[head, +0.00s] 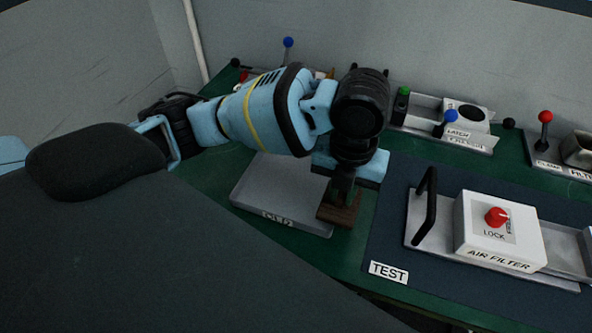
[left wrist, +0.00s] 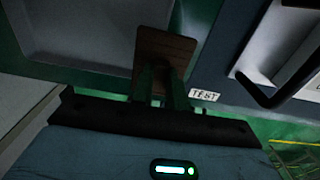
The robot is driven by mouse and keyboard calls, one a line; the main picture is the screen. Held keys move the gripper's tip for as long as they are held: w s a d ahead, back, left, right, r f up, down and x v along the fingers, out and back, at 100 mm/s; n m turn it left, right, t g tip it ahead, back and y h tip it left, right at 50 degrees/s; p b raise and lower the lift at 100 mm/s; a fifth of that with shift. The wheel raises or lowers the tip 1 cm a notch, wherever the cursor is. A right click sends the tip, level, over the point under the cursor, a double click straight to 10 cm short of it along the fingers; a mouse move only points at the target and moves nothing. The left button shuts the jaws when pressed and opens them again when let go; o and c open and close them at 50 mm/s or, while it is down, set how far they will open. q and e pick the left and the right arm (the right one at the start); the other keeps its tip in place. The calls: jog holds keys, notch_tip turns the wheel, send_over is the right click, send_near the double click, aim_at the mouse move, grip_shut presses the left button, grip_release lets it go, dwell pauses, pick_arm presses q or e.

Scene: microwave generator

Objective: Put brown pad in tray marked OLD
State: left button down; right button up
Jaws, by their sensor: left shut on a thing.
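My left gripper (head: 343,190) is shut on the brown pad (head: 337,214), pointing down. The pad also shows between the fingers in the left wrist view (left wrist: 163,50). The grey tray (head: 262,200) lies on the green bench left of the pad, with a small label on its front edge that is hard to read. In the left wrist view the tray (left wrist: 75,35) is at the upper left, and the pad overlaps its right edge. I cannot tell how high the pad is above the bench. My right gripper is not in view.
To the right, a dark mat marked TEST (head: 388,272) carries a white air filter box (head: 490,245) with a red LOCK knob and a black handle (head: 426,205). Behind stand a latch fixture (head: 455,135) and levers with blue and red (head: 545,117) knobs.

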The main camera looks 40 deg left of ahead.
pick_arm(q)
jog(key=a, duration=0.3)
jog(key=w+a, duration=0.1)
jog(key=a, duration=0.2)
jog(key=w+a+f, duration=0.1)
jog(key=a, duration=0.3)
jog(key=shift+a, duration=0.1)
jog(key=shift+w+a, duration=0.1)
jog(key=shift+a, duration=0.3)
jog(key=f, duration=0.1)
jog(key=a+f, duration=0.1)
jog(key=shift+f, duration=0.35)
jog(key=shift+w+f, duration=0.1)
jog(key=shift+f, duration=0.35)
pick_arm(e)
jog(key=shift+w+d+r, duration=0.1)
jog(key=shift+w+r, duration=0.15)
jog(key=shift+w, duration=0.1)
pick_arm(q)
jog(key=shift+f, duration=0.15)
jog(key=c, duration=1.4)
grip_release()
